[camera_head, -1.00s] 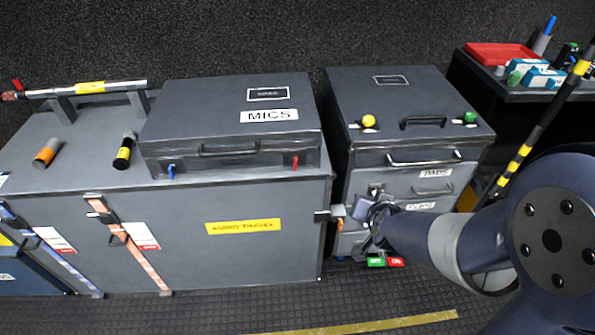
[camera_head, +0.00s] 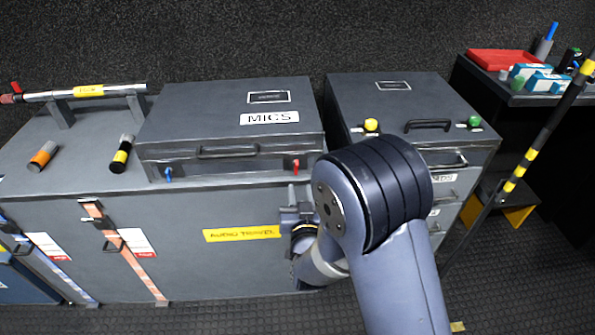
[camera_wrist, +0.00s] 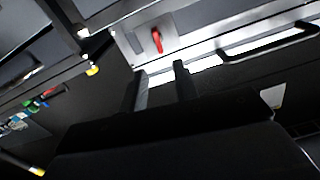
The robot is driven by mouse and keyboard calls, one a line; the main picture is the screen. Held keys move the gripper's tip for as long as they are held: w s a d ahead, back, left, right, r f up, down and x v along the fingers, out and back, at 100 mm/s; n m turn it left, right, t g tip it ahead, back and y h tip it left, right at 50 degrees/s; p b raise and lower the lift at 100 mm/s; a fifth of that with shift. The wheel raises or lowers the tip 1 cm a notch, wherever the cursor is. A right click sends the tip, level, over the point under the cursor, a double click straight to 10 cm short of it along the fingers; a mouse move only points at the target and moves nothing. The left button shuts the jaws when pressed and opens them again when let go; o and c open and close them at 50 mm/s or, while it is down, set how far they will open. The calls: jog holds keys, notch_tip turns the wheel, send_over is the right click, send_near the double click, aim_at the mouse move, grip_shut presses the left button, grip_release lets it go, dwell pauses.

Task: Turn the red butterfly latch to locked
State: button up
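The red butterfly latch (camera_head: 296,166) is on the front face of the grey MICS case (camera_head: 232,120), near its right end. In the wrist view the red latch (camera_wrist: 157,41) sits on a pale plate, just beyond the fingertips. In both views its handle looks roughly upright. My gripper (camera_head: 293,190) is just below the latch in front of the case, with my arm coming from the lower right. In the wrist view my gripper (camera_wrist: 161,80) shows two dark fingers spread apart with nothing between them. The fingers do not visibly touch the latch.
A blue latch (camera_head: 168,174) is at the case's left end, with a carrying handle (camera_head: 228,152) between. The case stands on a large grey trunk (camera_head: 120,270). A drawer unit (camera_head: 395,105) with yellow and green knobs stands right, partly hidden by my arm.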

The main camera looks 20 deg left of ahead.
aim_at(297, 168)
jog(key=p+x, duration=0.1)
jog(key=x, duration=0.7)
jog(key=shift+w+a, duration=0.1)
jog(key=shift+w, duration=0.15)
grip_shut()
